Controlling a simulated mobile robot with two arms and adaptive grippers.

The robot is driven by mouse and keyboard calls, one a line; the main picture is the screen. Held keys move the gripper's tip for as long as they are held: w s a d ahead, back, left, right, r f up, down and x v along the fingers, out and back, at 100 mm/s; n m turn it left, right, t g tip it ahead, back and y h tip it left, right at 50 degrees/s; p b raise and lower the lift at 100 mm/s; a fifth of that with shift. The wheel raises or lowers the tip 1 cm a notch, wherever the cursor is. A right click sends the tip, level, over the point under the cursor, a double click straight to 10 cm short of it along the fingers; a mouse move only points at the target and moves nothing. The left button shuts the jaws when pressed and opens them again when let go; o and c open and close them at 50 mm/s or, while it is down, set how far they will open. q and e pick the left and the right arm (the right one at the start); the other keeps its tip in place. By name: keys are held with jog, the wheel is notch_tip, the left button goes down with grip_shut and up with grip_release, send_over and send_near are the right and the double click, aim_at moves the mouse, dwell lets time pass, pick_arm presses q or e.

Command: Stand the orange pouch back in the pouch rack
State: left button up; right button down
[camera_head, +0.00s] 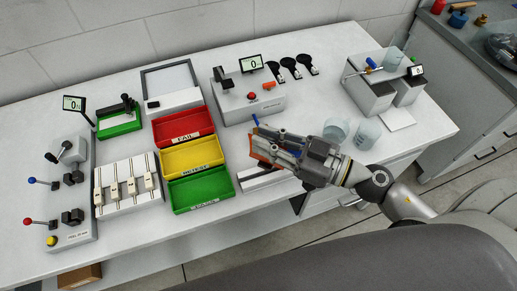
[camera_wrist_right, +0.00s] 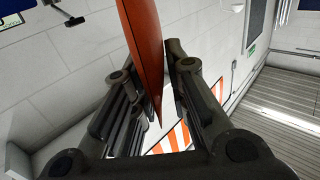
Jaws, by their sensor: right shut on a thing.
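My right gripper (camera_head: 262,143) reaches in from the right over the white bench. It is shut on the orange pouch (camera_head: 262,156), which shows as an orange patch beside and below the fingers. In the right wrist view the pouch (camera_wrist_right: 146,45) stands edge-on between the two fingers (camera_wrist_right: 152,88) and runs out of the top of the picture. A low white piece with a dark strip (camera_head: 262,179) lies below the gripper; it may be the pouch rack, but the gripper and pouch partly hide it. My left gripper is out of view.
Red (camera_head: 184,126), yellow (camera_head: 190,157) and green (camera_head: 201,190) trays lie just left of the gripper. A grey device with a display (camera_head: 248,101) stands behind it. Two clear beakers (camera_head: 350,132) stand to the right. The bench's front edge is close below.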

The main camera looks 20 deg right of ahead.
aim_at(264, 163)
jog(key=shift+w+a+f, duration=0.3)
jog(key=shift+w+f, duration=0.2)
jog(key=shift+f, duration=0.1)
jog(key=shift+w+a+f, duration=0.2)
jog(key=shift+w+f, duration=0.1)
jog(key=shift+f, duration=0.2)
jog(key=f+b, duration=0.1)
jog(key=f, duration=0.2)
jog(key=shift+w+a+f+b, duration=0.15)
jog(key=shift+a+f+b, duration=0.1)
jog(key=shift+b, duration=0.15)
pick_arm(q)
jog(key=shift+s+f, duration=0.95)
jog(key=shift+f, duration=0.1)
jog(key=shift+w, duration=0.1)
pick_arm(e)
jog(key=shift+d, duration=0.1)
jog(key=shift+f, duration=0.65)
jog(key=c, duration=1.7)
grip_release()
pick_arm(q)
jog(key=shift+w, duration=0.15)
